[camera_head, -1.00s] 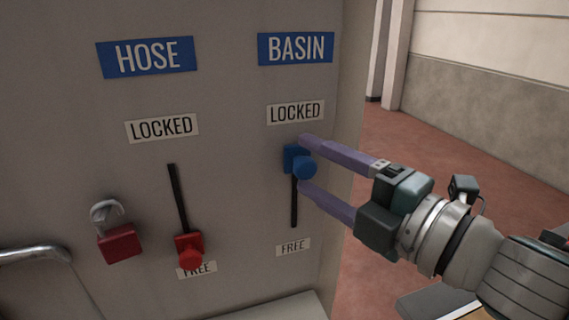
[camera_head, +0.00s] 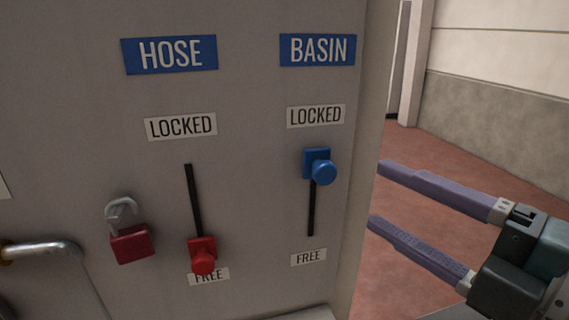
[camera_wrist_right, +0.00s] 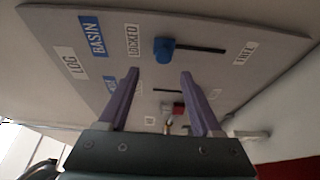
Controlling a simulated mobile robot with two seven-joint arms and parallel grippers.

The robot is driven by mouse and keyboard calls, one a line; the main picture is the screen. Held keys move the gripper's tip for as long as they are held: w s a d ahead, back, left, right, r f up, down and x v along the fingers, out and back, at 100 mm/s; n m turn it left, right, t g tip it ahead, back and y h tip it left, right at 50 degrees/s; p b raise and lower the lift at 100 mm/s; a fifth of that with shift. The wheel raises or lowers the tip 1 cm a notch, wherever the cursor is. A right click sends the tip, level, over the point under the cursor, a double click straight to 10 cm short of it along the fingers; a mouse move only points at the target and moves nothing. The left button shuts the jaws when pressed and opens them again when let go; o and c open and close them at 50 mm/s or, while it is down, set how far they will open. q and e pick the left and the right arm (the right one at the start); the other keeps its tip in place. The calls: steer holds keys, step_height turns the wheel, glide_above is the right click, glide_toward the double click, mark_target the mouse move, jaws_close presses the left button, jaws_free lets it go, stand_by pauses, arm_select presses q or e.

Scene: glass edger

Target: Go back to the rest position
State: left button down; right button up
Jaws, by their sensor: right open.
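My right gripper (camera_head: 376,192) is open and empty, to the right of the panel and clear of the blue slider. Its two purple fingers also show in the right wrist view (camera_wrist_right: 160,75), spread apart. The blue BASIN slider (camera_head: 318,167) is at the top of its slot, by the LOCKED label; it also shows in the right wrist view (camera_wrist_right: 165,49). The red HOSE slider (camera_head: 202,256) is at the bottom of its slot, by the FREE label. My left gripper is not in view.
The grey panel (camera_head: 255,200) fills the left and middle. A red padlock (camera_head: 130,243) hangs on it, left of the HOSE slot. Reddish floor (camera_head: 460,160) lies open right of the panel.

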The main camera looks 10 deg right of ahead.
steer(key=s+d+f+m+g+h, duration=0.55)
steer(key=f+m+h, duration=0.3)
steer(key=m, duration=0.75)
steer(key=s+a+f+m+g+y, duration=0.1)
steer(key=s+a+m+g, duration=0.1)
steer(key=s+m+g, duration=0.3)
steer(key=s+a+f+g, duration=0.2)
steer(key=s+a+g, duration=0.1)
steer(key=s, duration=0.4)
step_height(320, 180, up, 25)
steer(key=p, duration=2.5)
steer(key=shift+d+f+t, duration=0.2)
steer(key=shift+d+t, duration=0.15)
steer(key=shift+w, duration=0.1)
